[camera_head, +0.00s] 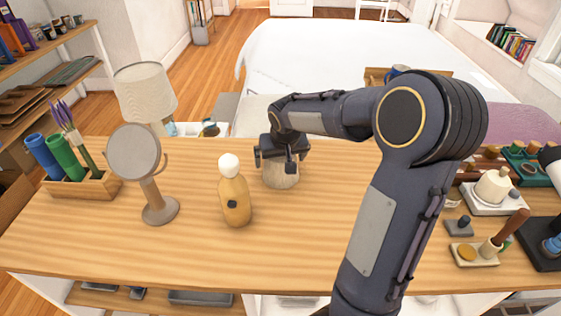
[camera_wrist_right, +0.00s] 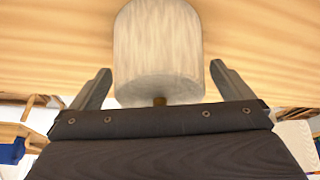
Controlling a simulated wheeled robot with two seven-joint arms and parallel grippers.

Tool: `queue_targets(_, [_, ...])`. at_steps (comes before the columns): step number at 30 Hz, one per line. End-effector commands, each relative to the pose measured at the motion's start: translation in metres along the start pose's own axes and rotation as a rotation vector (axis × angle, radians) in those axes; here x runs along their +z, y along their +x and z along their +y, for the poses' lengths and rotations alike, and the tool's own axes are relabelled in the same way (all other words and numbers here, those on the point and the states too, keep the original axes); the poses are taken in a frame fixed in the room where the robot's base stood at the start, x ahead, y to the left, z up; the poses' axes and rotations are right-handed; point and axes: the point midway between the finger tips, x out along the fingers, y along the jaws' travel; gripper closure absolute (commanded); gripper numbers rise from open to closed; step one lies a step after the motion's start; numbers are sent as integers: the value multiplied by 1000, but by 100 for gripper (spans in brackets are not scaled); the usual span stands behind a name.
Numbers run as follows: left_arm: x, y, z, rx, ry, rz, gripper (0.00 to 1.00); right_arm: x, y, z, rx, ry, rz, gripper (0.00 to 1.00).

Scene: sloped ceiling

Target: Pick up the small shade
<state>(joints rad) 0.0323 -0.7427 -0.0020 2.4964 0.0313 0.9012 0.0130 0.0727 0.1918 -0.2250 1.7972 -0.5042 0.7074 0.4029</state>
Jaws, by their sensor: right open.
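The small shade (camera_head: 281,178) is a pale, cream-coloured drum standing on the wooden table, just behind the middle. My right gripper (camera_head: 283,162) is above it and hides its upper part in the head view. In the right wrist view the small shade (camera_wrist_right: 158,50) fills the top middle, with a small brown knob at its near end. My right gripper's fingers (camera_wrist_right: 160,85) are open, one to each side of the shade, with gaps visible on both sides. My left gripper is not in view.
A wooden bottle (camera_head: 235,200) with a white top stands left of the shade. A round mirror (camera_head: 135,155) and a larger lampshade (camera_head: 145,92) are farther left. Trays with small items (camera_head: 490,190) crowd the right end. The table front (camera_head: 200,255) is clear.

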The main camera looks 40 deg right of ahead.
Motion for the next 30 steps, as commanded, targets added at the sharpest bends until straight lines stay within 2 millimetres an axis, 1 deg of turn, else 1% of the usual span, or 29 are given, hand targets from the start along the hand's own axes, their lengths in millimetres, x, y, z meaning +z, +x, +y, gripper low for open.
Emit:
queue_targets(5, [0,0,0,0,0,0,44,0,0,0,0,0,0,0])
queue_targets(12, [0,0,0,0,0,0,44,0,0,0,0,0,0,31])
queue_targets(15, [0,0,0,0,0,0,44,0,0,0,0,0,0,43])
queue_targets(25, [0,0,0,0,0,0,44,-1,-3,0,-1,0,2,43])
queue_targets(30, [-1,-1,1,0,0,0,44,-7,-15,0,-1,1,4,43])
